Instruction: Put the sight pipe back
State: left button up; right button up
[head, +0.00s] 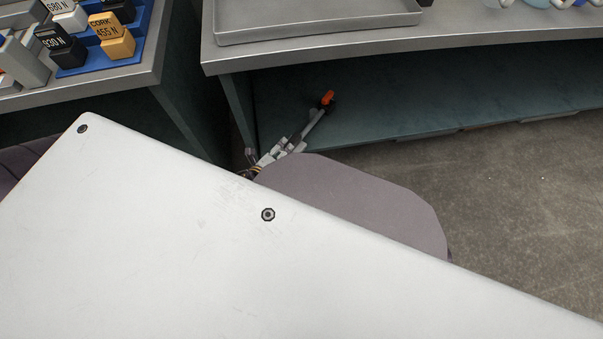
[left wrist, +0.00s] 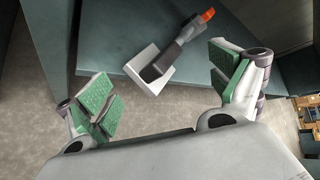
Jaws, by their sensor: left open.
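My left gripper (left wrist: 165,92) is open in the left wrist view, its green-padded fingers spread wide and nothing gripped. Between and beyond the fingers is a pale angular piece (left wrist: 146,72) joined to, or overlapping, a dark grey stem with an orange tip (left wrist: 206,15). I cannot tell whether this is the sight pipe. In the head view the left gripper (head: 281,150) shows small and partly hidden at the left end of the lower shelf. The orange tip (head: 328,97) shows just beyond it. My right gripper is not in view.
A steel bench (head: 450,48) with a grey tray (head: 310,25) stands above the teal lower shelf (head: 430,100). Another bench at upper left holds labelled blocks, one reading CORK (head: 117,47), in a blue rack (head: 88,64). Bare floor (head: 530,210) lies at right. A large white surface fills the foreground.

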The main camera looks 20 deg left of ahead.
pick_arm(q)
jog(key=s+d+r+n+g+h, duration=0.1)
jog(key=s+d+n, duration=0.4)
jog(key=n, duration=0.6)
jog(key=s+d+r+n+g+h, duration=0.1)
jog(key=s+d+n+g+h, duration=0.2)
jog(key=d+n, duration=0.5)
jog(key=s+n+g, duration=0.1)
jog(key=n+g, duration=0.1)
jog(key=n, duration=0.1)
jog(key=shift+s+d+r+g, duration=0.2)
jog(key=shift+s+d+g, duration=0.1)
jog(key=shift+s, duration=0.05)
